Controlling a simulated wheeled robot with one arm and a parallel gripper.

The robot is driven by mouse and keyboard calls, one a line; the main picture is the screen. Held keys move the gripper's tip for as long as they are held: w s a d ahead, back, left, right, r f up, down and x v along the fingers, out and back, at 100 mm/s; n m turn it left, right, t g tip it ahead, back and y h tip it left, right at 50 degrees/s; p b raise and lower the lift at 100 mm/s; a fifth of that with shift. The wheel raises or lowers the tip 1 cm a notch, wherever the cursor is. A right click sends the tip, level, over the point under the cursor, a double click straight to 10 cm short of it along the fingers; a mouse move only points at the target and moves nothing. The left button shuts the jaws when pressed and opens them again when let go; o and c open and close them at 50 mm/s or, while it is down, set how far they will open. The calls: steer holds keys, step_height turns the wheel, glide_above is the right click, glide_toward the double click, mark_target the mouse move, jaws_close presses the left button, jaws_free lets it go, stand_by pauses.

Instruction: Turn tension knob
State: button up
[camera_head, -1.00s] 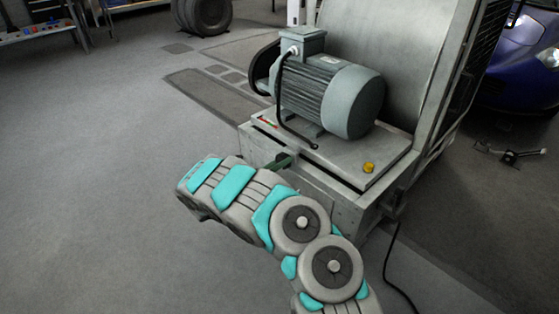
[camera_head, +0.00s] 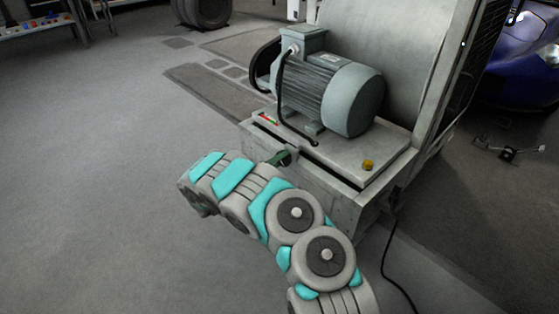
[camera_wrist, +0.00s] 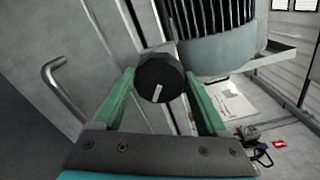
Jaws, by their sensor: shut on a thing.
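The tension knob (camera_wrist: 160,78) is a round black knob with a white pointer mark, seen in the wrist view. It sits between the two green fingers of my gripper (camera_wrist: 160,90), which are closed on its sides. The white mark points down and slightly left in that view. In the head view my gripper (camera_head: 279,160) is at the front face of the machine's base (camera_head: 325,188), below the motor. The knob is hidden there behind my arm and fingers.
A grey motor (camera_head: 330,92) stands on the base plate, with a yellow button (camera_head: 368,166) at the plate's right corner. A bent metal handle (camera_wrist: 65,90) is left of the knob in the wrist view. A black cable (camera_head: 395,265) runs along the floor. Open floor lies left.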

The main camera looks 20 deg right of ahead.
stand_by(0.3)
steer(key=o, duration=1.3)
steer(key=shift+a, duration=0.15)
steer(key=v, duration=0.7)
steer(key=shift+s+a, duration=0.15)
steer(key=shift+a, duration=0.15)
